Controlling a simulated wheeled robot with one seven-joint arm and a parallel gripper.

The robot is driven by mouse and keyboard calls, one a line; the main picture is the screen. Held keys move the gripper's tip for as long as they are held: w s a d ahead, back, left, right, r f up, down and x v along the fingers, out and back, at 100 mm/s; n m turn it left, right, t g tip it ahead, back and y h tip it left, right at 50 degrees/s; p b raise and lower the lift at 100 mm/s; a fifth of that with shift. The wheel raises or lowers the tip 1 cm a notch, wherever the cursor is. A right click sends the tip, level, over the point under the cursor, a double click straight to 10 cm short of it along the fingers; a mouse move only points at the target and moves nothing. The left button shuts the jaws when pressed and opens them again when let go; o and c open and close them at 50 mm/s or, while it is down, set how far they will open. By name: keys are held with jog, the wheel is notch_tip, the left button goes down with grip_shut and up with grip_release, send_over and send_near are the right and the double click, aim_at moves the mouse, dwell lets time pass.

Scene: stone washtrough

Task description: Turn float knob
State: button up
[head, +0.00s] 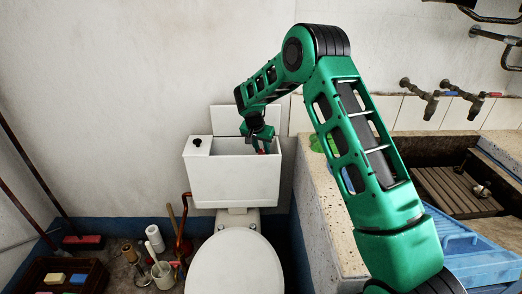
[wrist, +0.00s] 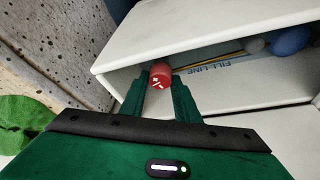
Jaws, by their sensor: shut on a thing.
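The float knob is a small red knob (wrist: 161,74) with white plus and minus marks, inside the open toilet cistern (wrist: 125,60). My gripper (wrist: 160,88) has its green fingers on either side of the knob and is shut on it. In the head view my gripper (head: 262,146) reaches down into the right side of the white cistern (head: 232,180); a trace of red shows at its tip. A blue strip marked "FILL LINE" (wrist: 225,68) runs along the inner wall.
The cistern walls stand close around my fingers. A stone trough (head: 312,190) with a green cloth (wrist: 25,122) is close to the right of the cistern. Taps (head: 430,100) are on the wall. Brushes and bottles stand on the floor at left.

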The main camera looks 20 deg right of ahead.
jog(key=shift+a, duration=0.3)
jog(key=o, duration=1)
jog(key=shift+o, duration=0.2)
jog(key=shift+d, duration=0.1)
jog(key=shift+r, duration=0.1)
jog(key=v, duration=1)
jog(key=shift+r, duration=0.3)
jog(key=shift+s, duration=0.1)
